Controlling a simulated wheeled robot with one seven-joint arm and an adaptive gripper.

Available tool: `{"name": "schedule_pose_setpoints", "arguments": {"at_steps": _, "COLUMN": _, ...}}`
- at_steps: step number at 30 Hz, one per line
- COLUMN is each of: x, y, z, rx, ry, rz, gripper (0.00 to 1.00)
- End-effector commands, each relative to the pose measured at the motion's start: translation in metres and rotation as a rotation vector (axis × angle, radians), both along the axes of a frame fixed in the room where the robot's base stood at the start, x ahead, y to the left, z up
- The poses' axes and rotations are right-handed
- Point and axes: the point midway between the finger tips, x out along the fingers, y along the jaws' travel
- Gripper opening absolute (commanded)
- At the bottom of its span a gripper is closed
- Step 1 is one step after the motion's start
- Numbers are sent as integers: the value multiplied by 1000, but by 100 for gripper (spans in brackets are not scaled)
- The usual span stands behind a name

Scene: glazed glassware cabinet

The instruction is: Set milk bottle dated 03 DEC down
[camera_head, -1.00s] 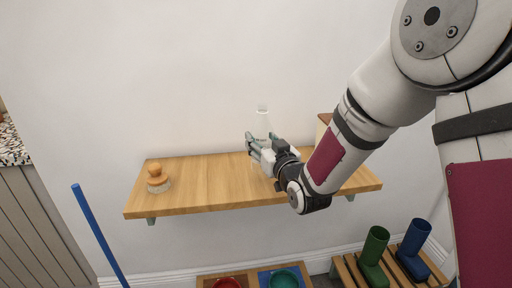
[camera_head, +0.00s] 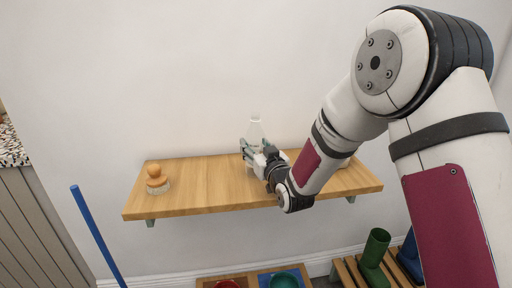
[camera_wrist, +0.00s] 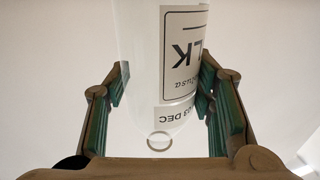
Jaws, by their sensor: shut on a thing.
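The clear milk bottle (camera_head: 255,130) is upright over the wooden wall shelf (camera_head: 205,180) in the head view, its neck showing above my gripper (camera_head: 250,152). My gripper is shut on the bottle, with its fingers on either side of the body. In the wrist view the bottle (camera_wrist: 145,70) is between the green-padded fingers (camera_wrist: 163,95), and its white label, upside down, reads "LK" and "03 DEC". The gripper hides the bottle's base in the head view, so I cannot tell whether it touches the shelf.
A wooden-knobbed brush (camera_head: 157,179) stands at the shelf's left end, with clear board between it and my gripper. A blue pole (camera_head: 98,236) leans at left. Below are a red bowl (camera_head: 227,284), a teal bowl (camera_head: 284,281) and green boots (camera_head: 374,258) on a slatted rack.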

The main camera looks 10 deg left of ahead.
Motion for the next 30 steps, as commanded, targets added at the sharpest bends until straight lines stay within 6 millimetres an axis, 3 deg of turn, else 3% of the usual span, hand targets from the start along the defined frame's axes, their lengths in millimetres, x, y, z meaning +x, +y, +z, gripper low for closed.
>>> {"name": "schedule_pose_setpoints", "arguments": {"at_steps": 4, "x": 1, "y": 0, "z": -1, "rx": 2, "ry": -4, "rz": 0, "gripper": 0}}
{"name": "schedule_pose_setpoints", "arguments": {"at_steps": 5, "x": 0, "y": 0, "z": -4, "rx": 0, "ry": 1, "rz": 0, "gripper": 52}}
{"name": "schedule_pose_setpoints", "arguments": {"at_steps": 7, "x": 0, "y": 0, "z": -3, "rx": 0, "ry": 1, "rz": 0, "gripper": 68}}
{"name": "schedule_pose_setpoints", "arguments": {"at_steps": 20, "x": 0, "y": 0, "z": 1, "rx": 1, "ry": 0, "rz": 0, "gripper": 69}}
{"name": "schedule_pose_setpoints", "arguments": {"at_steps": 30, "x": -55, "y": -29, "z": 0, "rx": 0, "ry": 3, "rz": -1, "gripper": 69}}
